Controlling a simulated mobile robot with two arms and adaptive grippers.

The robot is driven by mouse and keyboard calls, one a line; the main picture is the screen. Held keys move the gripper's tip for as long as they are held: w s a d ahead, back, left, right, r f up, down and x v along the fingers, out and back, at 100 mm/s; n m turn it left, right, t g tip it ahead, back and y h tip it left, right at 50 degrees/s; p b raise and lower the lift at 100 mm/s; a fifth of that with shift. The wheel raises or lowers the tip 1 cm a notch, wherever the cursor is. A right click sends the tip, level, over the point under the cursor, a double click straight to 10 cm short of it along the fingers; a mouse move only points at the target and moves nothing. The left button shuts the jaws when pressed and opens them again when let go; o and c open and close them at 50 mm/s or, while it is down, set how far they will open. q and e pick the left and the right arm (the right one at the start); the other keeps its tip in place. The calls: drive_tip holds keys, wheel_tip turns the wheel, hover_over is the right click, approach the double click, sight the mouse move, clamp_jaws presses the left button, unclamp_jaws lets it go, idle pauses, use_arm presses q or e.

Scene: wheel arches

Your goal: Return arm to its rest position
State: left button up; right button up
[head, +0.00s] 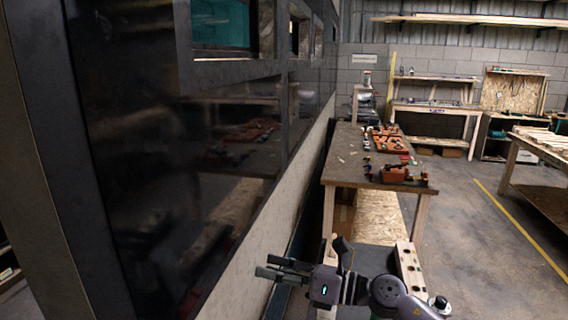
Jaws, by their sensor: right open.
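My right gripper (270,271) shows at the bottom middle of the head view, with its fingers pointing left. Its jaws are open and I see nothing between them. The right arm (388,294) comes in from the bottom right and is bent close to my body. The fingertips are in front of the pale lower part of a large dark glossy panel (150,180), and I cannot tell the gap between them. My left gripper is not in view.
A workbench (345,165) with several orange and black tools (390,143) stands beyond the gripper. Shelving benches (435,107) line the back wall. A wooden table (540,150) is at the right. Open floor (470,240) with a yellow line lies right of the workbench.

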drive_tip(key=d+f+m+t+h, duration=0.1)
drive_tip(key=d+m+t+h, duration=0.5)
drive_tip(key=m, duration=0.7)
drive_tip(key=d+f+m+t+h, duration=0.1)
drive_tip(key=d+m+t+h, duration=0.5)
drive_tip(key=m, duration=0.6)
drive_tip(key=s+d+f+m+g+h, duration=0.2)
drive_tip(key=s+d+f+m+h, duration=0.1)
drive_tip(key=s+d+f+m, duration=0.25)
drive_tip(key=s+d+f+m+g+h, duration=0.2)
drive_tip(key=s+f+m+g, duration=0.15)
drive_tip(key=f+m, duration=0.4)
drive_tip(key=s+d+f+m+g, duration=0.2)
drive_tip(key=s+f+g, duration=0.3)
drive_tip(key=s, duration=0.7)
drive_tip(key=s+d+f+m+g, duration=0.1)
drive_tip(key=s+f+m+g, duration=0.25)
drive_tip(key=s+f, duration=0.6)
wheel_tip(320, 180, down, 22)
drive_tip(key=s+n+g, duration=0.1)
drive_tip(key=s, duration=0.2)
drive_tip(key=s+d+f+g, duration=0.1)
drive_tip(key=s+d+f, duration=0.2)
drive_tip(key=s+f, duration=1.4)
drive_tip(key=shift+f+g, duration=0.35)
drive_tip(key=shift+g, duration=0.05)
